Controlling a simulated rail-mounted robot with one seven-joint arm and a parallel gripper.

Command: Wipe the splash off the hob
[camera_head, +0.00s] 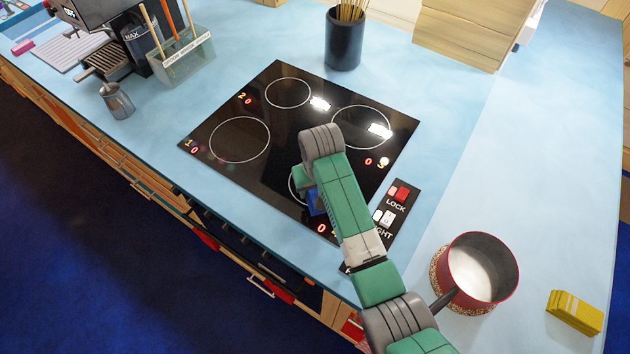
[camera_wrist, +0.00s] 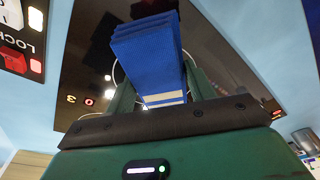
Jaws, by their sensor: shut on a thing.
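The black glass hob (camera_head: 270,105) lies in the blue worktop, with white cooking rings and red lit digits. My gripper (camera_head: 311,196) is low over its front right ring, which my arm partly covers. In the wrist view my gripper (camera_wrist: 152,75) is shut on a folded blue cloth (camera_wrist: 150,55) with a white stripe. A bit of the blue cloth also shows in the head view (camera_head: 317,204). I cannot tell whether the cloth touches the glass. Bright white patches on the back of the hob look like reflections; I cannot make out a splash for certain.
A switch panel (camera_head: 397,205) adjoins the hob. A yellow folded item (camera_head: 575,312), a black utensil pot (camera_head: 344,42) and a steel jug (camera_head: 117,100) stand around it.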

